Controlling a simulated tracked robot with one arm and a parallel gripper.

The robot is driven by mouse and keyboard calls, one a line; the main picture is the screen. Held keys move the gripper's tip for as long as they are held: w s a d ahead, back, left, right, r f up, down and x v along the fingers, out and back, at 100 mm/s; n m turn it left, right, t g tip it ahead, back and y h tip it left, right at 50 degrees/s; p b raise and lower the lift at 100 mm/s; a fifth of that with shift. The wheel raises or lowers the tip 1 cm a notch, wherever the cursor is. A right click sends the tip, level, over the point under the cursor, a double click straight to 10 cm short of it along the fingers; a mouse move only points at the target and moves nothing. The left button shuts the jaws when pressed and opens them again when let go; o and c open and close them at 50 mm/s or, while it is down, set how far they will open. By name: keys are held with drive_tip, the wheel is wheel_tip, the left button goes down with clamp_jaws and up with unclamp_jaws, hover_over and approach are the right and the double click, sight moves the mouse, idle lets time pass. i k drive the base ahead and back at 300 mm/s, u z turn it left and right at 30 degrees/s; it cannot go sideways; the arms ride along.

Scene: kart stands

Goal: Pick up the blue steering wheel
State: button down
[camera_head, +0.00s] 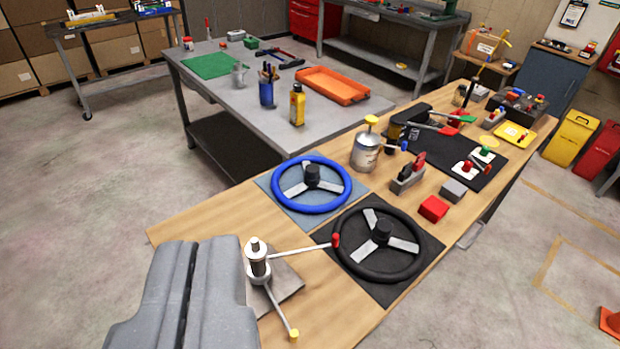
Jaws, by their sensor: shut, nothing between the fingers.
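The blue steering wheel (347,196) lies flat on a blue-grey mat (275,207) on the wooden bench, near the middle of the view. It has a blue rim, silver spokes and a dark hub. My gripper (192,252) is at the lower left, large and grey, its two fingers shut together with nothing between them. It is apart from the wheel, which is up and to the right of it in the picture. The wheel is in full view.
A black steering wheel (420,262) lies on a black mat beside the blue one. A metal lever fixture (258,262) with a red and a yellow knob stands between my gripper and the wheels. A silver can (366,153) stands behind. Bare wood (195,225) shows left of the mat.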

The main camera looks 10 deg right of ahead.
sight(312, 181)
drive_tip(key=k, duration=1.3)
drive_tip(key=u, duration=0.45)
drive_tip(key=i, duration=0.85)
drive_tip(key=u, duration=0.75)
drive_tip(key=i, duration=2.5)
drive_tip(key=z, duration=1.1)
drive_tip(key=i, duration=0.9)
drive_tip(key=z, duration=0.7)
drive_tip(key=k, duration=0.7)
